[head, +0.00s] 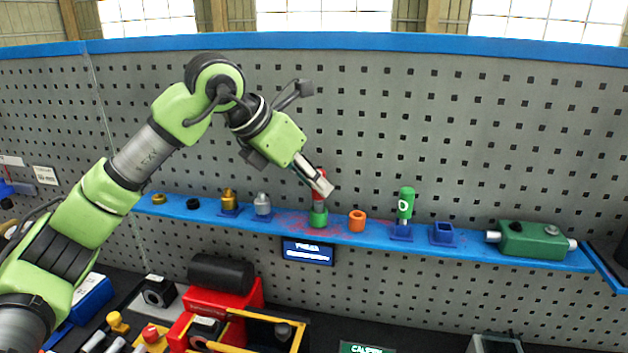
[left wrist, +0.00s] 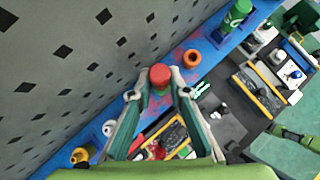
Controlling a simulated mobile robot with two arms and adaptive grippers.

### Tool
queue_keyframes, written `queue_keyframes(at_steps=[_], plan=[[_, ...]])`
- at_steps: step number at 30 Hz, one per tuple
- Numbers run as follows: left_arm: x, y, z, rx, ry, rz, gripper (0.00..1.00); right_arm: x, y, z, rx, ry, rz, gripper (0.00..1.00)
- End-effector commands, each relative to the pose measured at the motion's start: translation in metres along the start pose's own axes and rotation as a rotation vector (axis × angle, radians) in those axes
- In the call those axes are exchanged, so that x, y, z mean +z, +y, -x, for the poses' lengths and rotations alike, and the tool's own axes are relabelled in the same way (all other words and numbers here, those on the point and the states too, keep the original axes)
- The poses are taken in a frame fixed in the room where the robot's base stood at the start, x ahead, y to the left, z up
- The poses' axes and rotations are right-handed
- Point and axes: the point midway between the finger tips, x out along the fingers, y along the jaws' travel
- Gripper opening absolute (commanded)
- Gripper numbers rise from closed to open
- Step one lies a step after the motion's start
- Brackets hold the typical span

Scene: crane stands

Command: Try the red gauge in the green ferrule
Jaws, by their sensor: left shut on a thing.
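The red gauge (head: 319,200) is upright between the fingers of my left gripper (head: 323,185), which is shut on it. The green ferrule (head: 318,219) stands on the blue shelf (head: 285,221), directly under the gauge. The gauge's lower part meets the top of the ferrule in the head view; how deep it sits inside I cannot tell. In the left wrist view the gauge's red top (left wrist: 160,75) is between the two fingertips and hides most of the green ferrule (left wrist: 161,91) below. My right gripper is not in view.
An orange ferrule (head: 357,221) stands just right of the green one. Farther right are a green gauge (head: 406,200) in a blue stand, an empty blue stand (head: 443,235) and a green device (head: 535,240). Grey (head: 262,204) and brass (head: 229,199) pieces stand left. A pegboard (head: 400,120) rises behind.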

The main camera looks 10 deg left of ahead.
Motion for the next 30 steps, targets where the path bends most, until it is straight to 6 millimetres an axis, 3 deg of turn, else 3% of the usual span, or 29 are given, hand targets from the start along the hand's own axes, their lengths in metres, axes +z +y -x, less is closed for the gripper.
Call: queue_keyframes(at_steps=[30], plan=[[-0.0062, 0.0002, -0.0074, 0.0, -0.001, 0.0, 0.0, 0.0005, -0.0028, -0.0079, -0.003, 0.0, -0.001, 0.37]])
